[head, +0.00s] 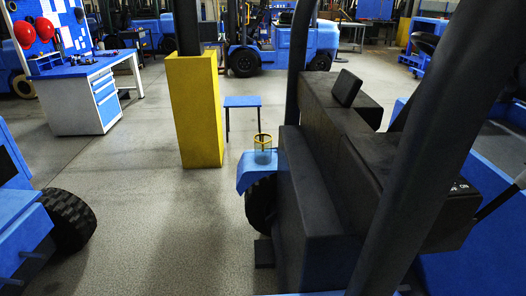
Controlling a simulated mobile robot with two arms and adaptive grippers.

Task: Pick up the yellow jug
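A small object with a yellow ring-shaped rim (262,141) stands upright on the blue fender (258,178) of a forklift, near the middle of the view. Its lower part looks pale or see-through against the blue. It is the only jug-like yellow thing that I see, but it is too small to tell for sure that it is the yellow jug. Neither of my grippers is in view, so nothing shows between them and this object.
The forklift's dark body (325,160) and posts fill the right side. A yellow pillar base (195,110) and a small blue-topped stool (242,101) stand behind the fender. A workbench (85,95) is at the far left. Grey floor (150,210) is clear at left centre.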

